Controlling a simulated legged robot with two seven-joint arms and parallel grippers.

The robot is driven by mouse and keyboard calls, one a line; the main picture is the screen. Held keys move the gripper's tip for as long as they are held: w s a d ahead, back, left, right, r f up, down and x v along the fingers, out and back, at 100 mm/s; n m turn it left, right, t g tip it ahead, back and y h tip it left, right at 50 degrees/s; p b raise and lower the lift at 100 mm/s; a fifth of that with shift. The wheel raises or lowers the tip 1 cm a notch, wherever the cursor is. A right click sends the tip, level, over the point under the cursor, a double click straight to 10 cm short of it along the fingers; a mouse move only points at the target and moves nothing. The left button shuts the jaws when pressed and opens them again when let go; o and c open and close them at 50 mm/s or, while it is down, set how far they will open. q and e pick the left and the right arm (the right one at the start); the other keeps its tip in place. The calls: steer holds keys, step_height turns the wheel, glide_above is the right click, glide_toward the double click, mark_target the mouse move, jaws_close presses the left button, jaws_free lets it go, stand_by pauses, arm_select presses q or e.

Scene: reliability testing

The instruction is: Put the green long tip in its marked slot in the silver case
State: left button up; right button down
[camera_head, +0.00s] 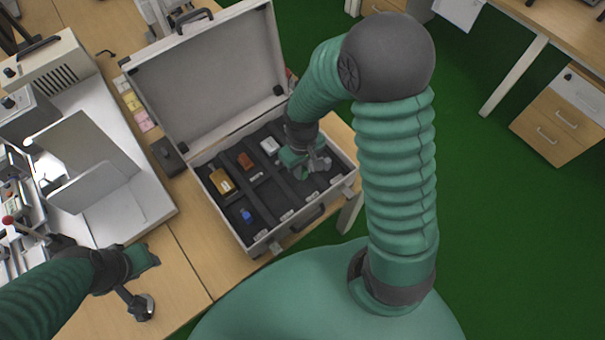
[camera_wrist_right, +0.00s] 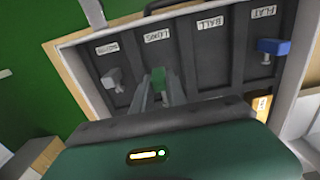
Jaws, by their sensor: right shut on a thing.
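The open silver case (camera_head: 203,164) stands on the wooden table, its dark foam interior split into labelled slots. My right gripper (camera_head: 314,166) is inside the case at its right part. In the right wrist view my right gripper (camera_wrist_right: 160,88) is shut on the green long tip (camera_wrist_right: 158,78), which shows as a small green patch between the fingers. It is lined up with the slot labelled LONG (camera_wrist_right: 158,52); whether it touches the slot floor is hidden. My left gripper (camera_head: 143,260) is over the table at lower left; its fingers are unclear.
A blue tip (camera_wrist_right: 273,46) lies in the FLAT slot, and a grey tip (camera_wrist_right: 113,79) is in the slot left of LONG. The BALL slot (camera_wrist_right: 211,55) looks empty. An orange box (camera_head: 221,181) sits in the case. White equipment (camera_head: 110,205) fills the table's left.

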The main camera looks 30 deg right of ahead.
steer(key=f, duration=0.1)
steer(key=a+f, duration=0.1)
steer(key=f, duration=0.1)
steer(key=shift+s+a, duration=0.15)
steer(key=shift+a, duration=0.1)
steer(key=shift+d+f, duration=0.15)
steer(key=shift+d, duration=0.15)
steer(key=c, duration=1.3)
jaws_free()
steer(key=shift+d, duration=0.3)
steer(key=shift+a, duration=0.4)
steer(key=shift+d, duration=0.1)
steer(key=shift+d+r, duration=0.1)
steer(key=shift+r, duration=0.25)
step_height(320, 180, up, 11)
steer(key=shift+p, duration=0.3)
steer(key=shift+s+a+r+m+t, duration=0.2)
steer(key=shift+s+a+t, duration=0.45)
steer(key=shift+s+a, duration=0.45)
steer(key=shift+s+a+r+m+t, duration=0.1)
steer(key=shift+s+a+m+t, duration=0.1)
steer(key=shift+s+a+t, duration=0.7)
